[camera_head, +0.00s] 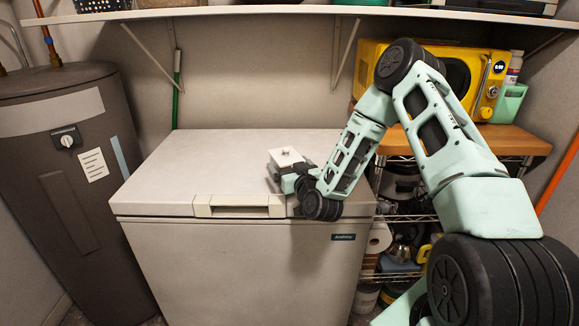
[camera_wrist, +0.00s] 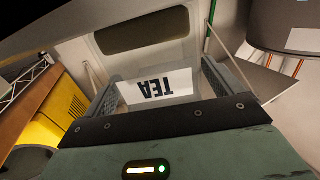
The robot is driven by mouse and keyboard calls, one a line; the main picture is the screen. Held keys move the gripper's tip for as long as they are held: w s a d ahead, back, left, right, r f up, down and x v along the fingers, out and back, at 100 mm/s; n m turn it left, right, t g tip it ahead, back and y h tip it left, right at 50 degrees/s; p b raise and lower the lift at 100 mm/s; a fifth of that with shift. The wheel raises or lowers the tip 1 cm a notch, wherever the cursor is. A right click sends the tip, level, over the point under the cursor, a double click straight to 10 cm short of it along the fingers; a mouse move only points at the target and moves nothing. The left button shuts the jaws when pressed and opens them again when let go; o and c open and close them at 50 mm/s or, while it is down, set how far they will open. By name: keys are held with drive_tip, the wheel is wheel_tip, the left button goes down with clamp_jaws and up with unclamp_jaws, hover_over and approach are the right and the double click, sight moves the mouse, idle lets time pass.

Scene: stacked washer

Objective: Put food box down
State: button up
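The food box is a small white box (camera_head: 287,157), seen in the head view at the right part of the freezer lid. In the wrist view the box (camera_wrist: 155,88) shows its white face with upside-down black letters, TEA. My gripper (camera_head: 280,170) is low over the lid, with the box between its fingers. In the wrist view the gripper's two grey fingers (camera_wrist: 160,80) stand along the box's two sides and appear closed on it. The underside of the box is hidden, so I cannot tell whether it touches the lid.
The white chest freezer (camera_head: 165,185) has a broad clear lid to the left of my gripper. A dark water heater (camera_head: 80,170) stands at the left. A wall shelf (camera_head: 250,10) runs above. A yellow microwave (camera_head: 475,70) sits on a wooden-topped rack (camera_head: 520,142) at the right, behind my arm.

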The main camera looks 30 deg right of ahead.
drive_tip(key=shift+r, duration=0.2)
drive_tip(key=b+v, duration=0.2)
drive_tip(key=v, duration=1)
drive_tip(key=s+a+n+g+y, duration=0.2)
drive_tip(key=a+n+g+y, duration=0.25)
drive_tip(key=a, duration=0.65)
drive_tip(key=s+a+n+g+y, duration=0.25)
drive_tip(key=a+g+y, duration=0.2)
drive_tip(key=a, duration=0.65)
drive_tip(key=s+a+r+n+g+h, duration=0.1)
drive_tip(key=s+a+r+g+h, duration=0.1)
drive_tip(key=s, duration=0.9)
drive_tip(key=s+a+r+n+g+h, duration=0.2)
drive_tip(key=s+r+g, duration=0.3)
drive_tip(key=s, duration=0.7)
drive_tip(key=shift+a+r+g+h, duration=0.3)
drive_tip(key=shift+a+g, duration=0.1)
drive_tip(key=shift+g, duration=0.4)
drive_tip(key=shift+d, duration=0.1)
